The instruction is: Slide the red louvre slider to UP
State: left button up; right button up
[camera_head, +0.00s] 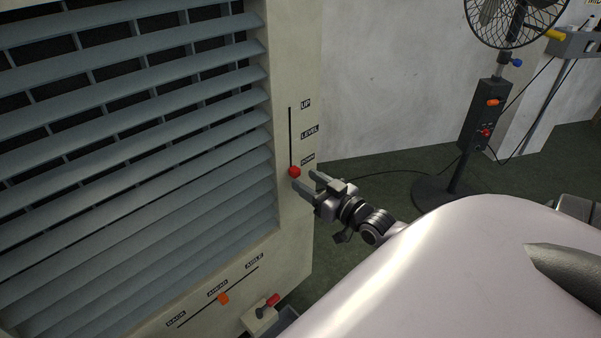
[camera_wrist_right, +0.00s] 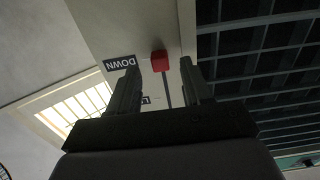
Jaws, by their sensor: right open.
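The slot runs up past LEVEL to UP (camera_head: 305,104). My right gripper (camera_head: 306,181) is open, its two fingers pointing at the panel just below and right of the knob. In the right wrist view the red knob (camera_wrist_right: 159,61) shows beyond and between the two fingertips (camera_wrist_right: 160,80), next to the DOWN label. I cannot tell whether a finger touches it. My left gripper is not in view.
Wide grey louvre slats (camera_head: 130,130) fill the left. An orange slider (camera_head: 223,298) sits on a lower slot marked BACK, AHEAD and AISLE. A red-handled switch (camera_head: 272,300) is at the bottom. A standing fan (camera_head: 490,110) is at the right; open floor lies between.

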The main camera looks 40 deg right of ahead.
aim_at(298, 175)
jog(key=shift+w+b, duration=0.35)
jog(key=shift+w, duration=1.3)
grip_shut()
